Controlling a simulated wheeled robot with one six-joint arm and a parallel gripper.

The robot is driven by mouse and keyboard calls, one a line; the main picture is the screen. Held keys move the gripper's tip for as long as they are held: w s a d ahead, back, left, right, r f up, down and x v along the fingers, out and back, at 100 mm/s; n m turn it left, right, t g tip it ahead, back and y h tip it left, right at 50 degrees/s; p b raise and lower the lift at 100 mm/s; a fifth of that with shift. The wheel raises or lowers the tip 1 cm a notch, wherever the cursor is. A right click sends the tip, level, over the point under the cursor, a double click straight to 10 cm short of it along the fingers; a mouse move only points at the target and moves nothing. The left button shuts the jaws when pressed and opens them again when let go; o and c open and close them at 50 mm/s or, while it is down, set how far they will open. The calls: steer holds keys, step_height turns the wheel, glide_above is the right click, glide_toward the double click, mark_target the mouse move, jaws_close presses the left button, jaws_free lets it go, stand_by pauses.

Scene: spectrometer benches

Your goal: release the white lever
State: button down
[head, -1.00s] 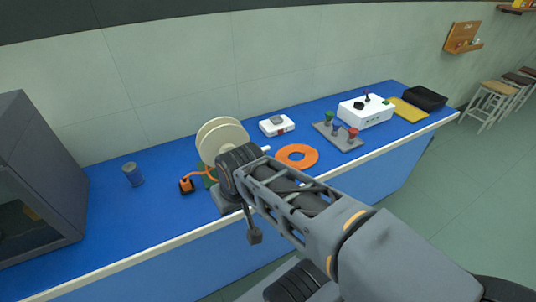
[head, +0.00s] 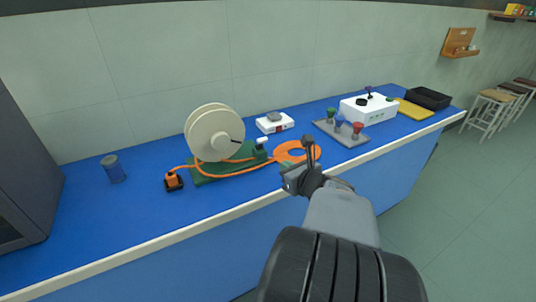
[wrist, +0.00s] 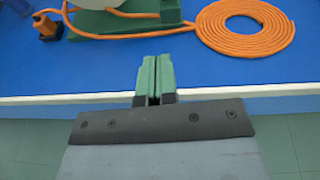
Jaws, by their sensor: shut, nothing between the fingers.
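The white lever (head: 262,140) is a small white handle at the right end of the green base (head: 232,169) of a large cream reel (head: 213,133). It stands apart from my gripper and does not show in the wrist view. My gripper (head: 290,178) is in front of the bench edge, right of the reel and below the orange coil. In the wrist view its green fingers (wrist: 154,78) are together, with nothing between them. Part of the green base (wrist: 110,22) shows there at the upper left.
An orange coil (head: 285,151) lies right of the reel; an orange cable runs across the green base to an orange-and-black block (head: 173,182). Farther right are a grey plate with coloured knobs (head: 356,137) and a white box (head: 380,110). A blue can (head: 113,168) stands left.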

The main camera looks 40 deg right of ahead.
steer(key=shift+s+d+m, duration=0.2)
steer(key=shift+d+m, duration=0.3)
steer(key=shift+d, duration=0.05)
steer(key=shift+w, duration=0.1)
steer(key=p, duration=0.3)
glide_toward(261, 143)
steer(key=w+f, duration=0.1)
steer(key=f, duration=0.1)
steer(key=w+d+f, duration=0.1)
steer(key=w+f, duration=0.1)
steer(key=shift+w+f, duration=0.1)
steer(key=shift+f, duration=0.1)
steer(key=shift+w+r+p, duration=0.5)
steer(key=shift+w+r, duration=0.3)
steer(key=shift+w, duration=0.05)
steer(key=shift+w+d+r, duration=0.2)
steer(key=shift+w+r, duration=0.15)
steer(key=shift+w, duration=0.35)
